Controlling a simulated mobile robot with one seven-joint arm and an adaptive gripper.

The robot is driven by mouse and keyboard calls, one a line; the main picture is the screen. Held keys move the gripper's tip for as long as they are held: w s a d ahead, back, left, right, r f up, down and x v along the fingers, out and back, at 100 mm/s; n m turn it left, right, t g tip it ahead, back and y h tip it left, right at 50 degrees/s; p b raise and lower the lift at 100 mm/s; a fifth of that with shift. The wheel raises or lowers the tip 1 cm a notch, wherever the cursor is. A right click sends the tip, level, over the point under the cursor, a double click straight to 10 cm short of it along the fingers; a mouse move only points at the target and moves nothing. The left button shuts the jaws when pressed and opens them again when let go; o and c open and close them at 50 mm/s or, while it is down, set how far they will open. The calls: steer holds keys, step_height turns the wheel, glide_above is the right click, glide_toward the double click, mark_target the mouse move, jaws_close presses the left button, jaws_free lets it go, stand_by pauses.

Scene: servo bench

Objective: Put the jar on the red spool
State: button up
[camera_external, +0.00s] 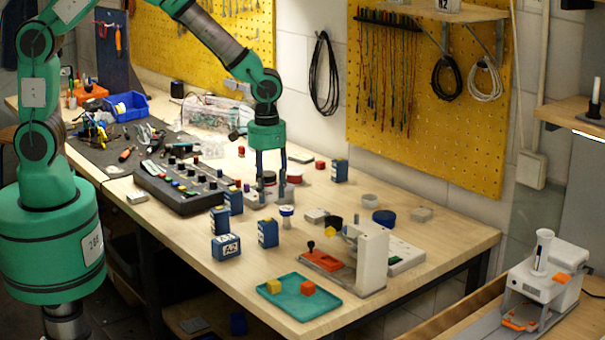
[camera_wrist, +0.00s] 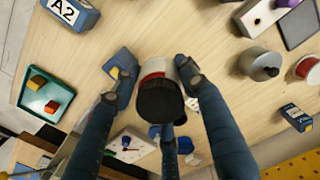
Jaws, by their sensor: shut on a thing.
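The jar (camera_wrist: 158,97) has a dark round lid, a red band and a pale body. It sits between the dark fingers of my gripper (camera_external: 270,181), which is shut on it. In the external view the jar (camera_external: 269,178) is partly hidden by the fingers, above the middle of the bench. A red-topped spool (camera_external: 295,174) stands just right of and behind my gripper in the external view. In the wrist view the red spool (camera_wrist: 309,71) is at the right edge, apart from the jar.
A grey cylinder with a dark knob (camera_wrist: 260,65) stands between the jar and the red spool in the wrist view. Blue boxes (camera_external: 268,233) stand in front. A teal tray (camera_external: 325,302) with two small blocks lies near the front edge. A dark control panel (camera_external: 180,185) is at left.

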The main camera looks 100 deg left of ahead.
steer(key=s+a+n+p, duration=0.2)
steer(key=s+a+n, duration=0.3)
steer(key=a, duration=0.8)
steer(key=s+a+n+p, duration=0.2)
steer(key=s+a+n, duration=0.2)
steer(key=a, duration=0.9)
steer(key=shift+s+a+f+n, duration=0.3)
steer(key=shift+s+f+n, duration=0.1)
steer(key=shift+s, duration=0.15)
glide_above(295, 171)
steer(key=shift+f+p, duration=0.35)
steer(key=shift+f, duration=0.35)
steer(key=shift+f, duration=1.75)
steer(key=shift+f, duration=0.15)
